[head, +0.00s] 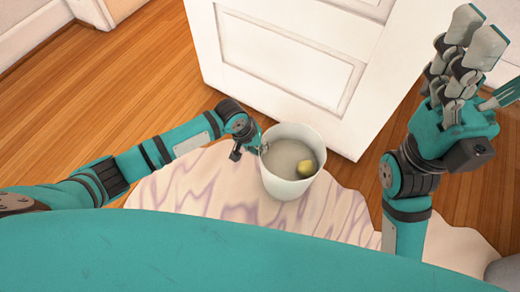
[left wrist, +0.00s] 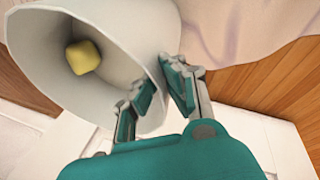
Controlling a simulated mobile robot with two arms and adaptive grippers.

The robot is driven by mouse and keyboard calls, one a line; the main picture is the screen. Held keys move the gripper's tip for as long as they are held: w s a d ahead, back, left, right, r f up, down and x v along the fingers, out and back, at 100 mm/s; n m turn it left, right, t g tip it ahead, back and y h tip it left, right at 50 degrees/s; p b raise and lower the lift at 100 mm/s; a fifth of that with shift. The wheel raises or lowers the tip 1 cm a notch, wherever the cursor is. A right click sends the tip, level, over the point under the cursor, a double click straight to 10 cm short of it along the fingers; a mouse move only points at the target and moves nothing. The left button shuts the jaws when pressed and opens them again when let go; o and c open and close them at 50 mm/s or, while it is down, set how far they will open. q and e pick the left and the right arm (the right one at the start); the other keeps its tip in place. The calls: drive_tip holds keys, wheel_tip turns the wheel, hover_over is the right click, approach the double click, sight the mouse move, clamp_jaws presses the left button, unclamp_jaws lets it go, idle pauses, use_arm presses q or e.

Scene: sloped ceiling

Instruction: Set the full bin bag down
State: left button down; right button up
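A white, round, open-topped bin (head: 278,183) is in the middle of the head view, above or on the pale rug; I cannot tell if it touches. It fills the upper left of the left wrist view (left wrist: 110,30). A yellow lump (head: 306,168) lies inside it, also in the left wrist view (left wrist: 83,57). I see no separate bag. My left gripper (head: 260,148) is at the bin's left rim, one finger inside and one outside, closed on the wall. In the left wrist view the fingers (left wrist: 162,83) straddle the rim. My right gripper (head: 476,33) is raised at the right, away from the bin.
A white panelled door (head: 290,60) stands just behind the bin. A pale, wavy-edged rug (head: 200,185) lies on the wooden floor (head: 130,75). The floor at the left is clear. A grey object (head: 505,272) shows at the bottom right corner.

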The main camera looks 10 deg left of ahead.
idle(0.3)
use_arm(q)
drive_tip(key=c, duration=2)
unclamp_jaws()
drive_tip(key=shift+f, duration=0.2)
drive_tip(key=o, duration=0.5)
